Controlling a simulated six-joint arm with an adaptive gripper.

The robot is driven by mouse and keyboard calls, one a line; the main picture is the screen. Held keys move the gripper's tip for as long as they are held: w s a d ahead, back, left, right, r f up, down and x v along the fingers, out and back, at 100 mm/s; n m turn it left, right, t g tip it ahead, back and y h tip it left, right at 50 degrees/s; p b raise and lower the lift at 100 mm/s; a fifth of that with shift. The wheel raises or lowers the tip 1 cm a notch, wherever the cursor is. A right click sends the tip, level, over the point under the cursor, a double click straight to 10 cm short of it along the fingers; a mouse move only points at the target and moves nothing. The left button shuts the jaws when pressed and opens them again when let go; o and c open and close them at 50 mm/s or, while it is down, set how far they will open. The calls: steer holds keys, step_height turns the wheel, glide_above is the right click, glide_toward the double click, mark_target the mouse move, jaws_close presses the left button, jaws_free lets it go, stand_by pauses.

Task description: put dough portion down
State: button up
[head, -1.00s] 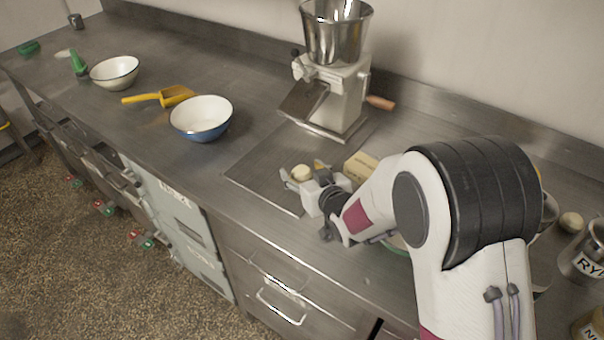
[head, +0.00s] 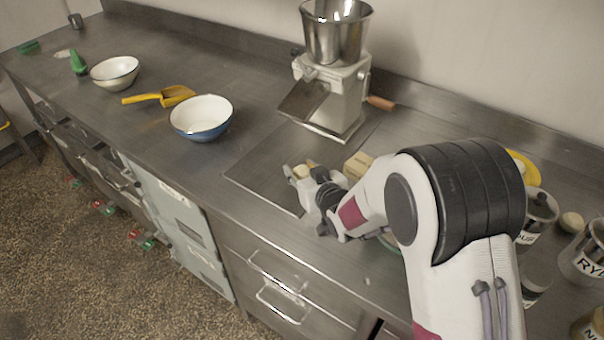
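A small pale dough portion (head: 301,171) sits between the fingertips of my gripper (head: 303,172). The gripper is over the flat metal plate (head: 262,172) in front of the mill, near the plate's right side. The fingers appear closed around the dough. I cannot tell whether the dough touches the plate, because the hand covers the space beneath it.
A mill (head: 338,95) with a metal hopper stands behind the plate. A tan block (head: 358,166) lies right of the hand. A blue-white bowl (head: 202,118), a yellow scoop (head: 160,97) and another bowl (head: 115,73) stand left. Labelled tins (head: 582,255) crowd the right. The plate's left part is clear.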

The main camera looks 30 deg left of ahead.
mark_target(303, 169)
steer(key=shift+r, duration=0.15)
steer(key=shift+c, duration=0.5)
step_height(303, 169, up, 18)
stand_by(0.6)
stand_by(1.0)
steer(key=w+d+f+m+t+h, duration=0.1)
steer(key=w+d+m+t+h, duration=0.1)
steer(key=d, duration=1.2)
steer(key=w+d+f+m+t+h, duration=0.1)
steer(key=d+m+t+h, duration=0.15)
steer(key=d, duration=1.15)
steer(key=s+d+r+m+h, duration=0.1)
steer(key=d+r+m+h, duration=0.1)
steer(key=d, duration=1.1)
steer(key=s+d+r+m+t+h, duration=0.1)
steer(key=d+m+h, duration=0.3)
steer(key=d, duration=1)
steer(key=shift+s+d+r+m+h, duration=0.2)
steer(key=shift+s+r+m+h, duration=0.2)
steer(key=shift+r, duration=0.5)
steer(key=shift+w+t, duration=0.1)
steer(key=shift+t, duration=0.15)
